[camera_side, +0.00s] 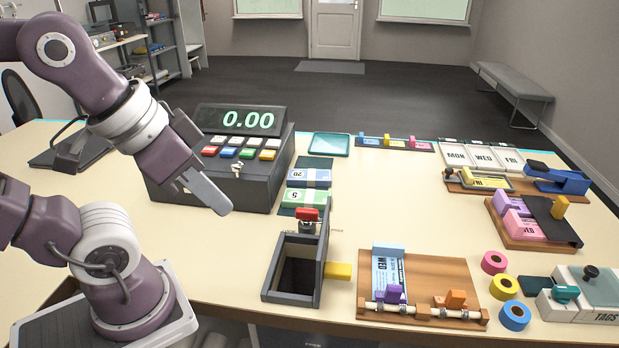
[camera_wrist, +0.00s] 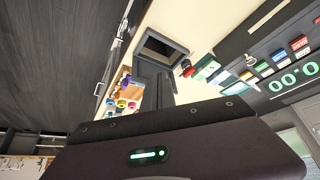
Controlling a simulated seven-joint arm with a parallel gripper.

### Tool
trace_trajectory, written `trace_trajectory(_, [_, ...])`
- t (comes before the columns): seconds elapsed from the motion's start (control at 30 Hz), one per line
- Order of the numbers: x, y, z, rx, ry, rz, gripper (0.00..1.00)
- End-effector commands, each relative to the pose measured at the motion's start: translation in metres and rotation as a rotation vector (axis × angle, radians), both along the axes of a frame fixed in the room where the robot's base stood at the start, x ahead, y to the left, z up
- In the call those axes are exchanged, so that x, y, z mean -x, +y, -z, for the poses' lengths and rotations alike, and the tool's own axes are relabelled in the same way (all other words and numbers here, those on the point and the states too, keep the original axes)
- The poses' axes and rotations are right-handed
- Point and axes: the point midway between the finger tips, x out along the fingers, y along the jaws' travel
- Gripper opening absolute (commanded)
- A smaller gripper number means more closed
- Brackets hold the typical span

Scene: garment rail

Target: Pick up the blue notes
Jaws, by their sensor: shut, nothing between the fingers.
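The blue notes (camera_side: 309,178), a banded bundle marked 20, lie in a dark tray just right of the cash register in the side view. A green bundle of notes (camera_side: 305,198) marked 5 lies right in front of them. My gripper (camera_side: 221,206) is shut and empty. It hangs in the air in front of the register, to the left of both bundles and apart from them. In the wrist view the bundles are small, and part of the scene is hidden by my gripper's own body.
The cash register (camera_side: 217,163) with its 0.00 display stands close behind my gripper. An open dark box (camera_side: 291,270) with a red-knobbed part (camera_side: 307,214) is in front of the notes. A teal tray (camera_side: 329,144) lies behind them.

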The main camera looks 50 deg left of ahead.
Motion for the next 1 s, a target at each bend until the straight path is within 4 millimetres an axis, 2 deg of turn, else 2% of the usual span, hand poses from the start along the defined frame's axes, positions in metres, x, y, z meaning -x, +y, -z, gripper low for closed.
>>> trace_trajectory(0.17, [0.0,0.0,0.0,0.0,0.0,0.0,0.0])
trace_trajectory(0.2, [0.0,0.0,0.0,0.0,0.0,0.0,0.04])
trace_trajectory(0.5, [0.0,0.0,0.0,0.0,0.0,0.0,0.63])
trace_trajectory(0.6, [0.0,0.0,0.0,0.0,0.0,0.0,0.78])
trace_trajectory(0.87, [-0.001,0.0,-0.001,-0.002,0.001,0.001,0.78])
trace_trajectory(0.97, [-0.021,0.005,-0.012,-0.032,0.028,0.025,0.78])
trace_trajectory(1.0, [-0.039,0.009,-0.019,-0.056,0.052,0.05,0.78])
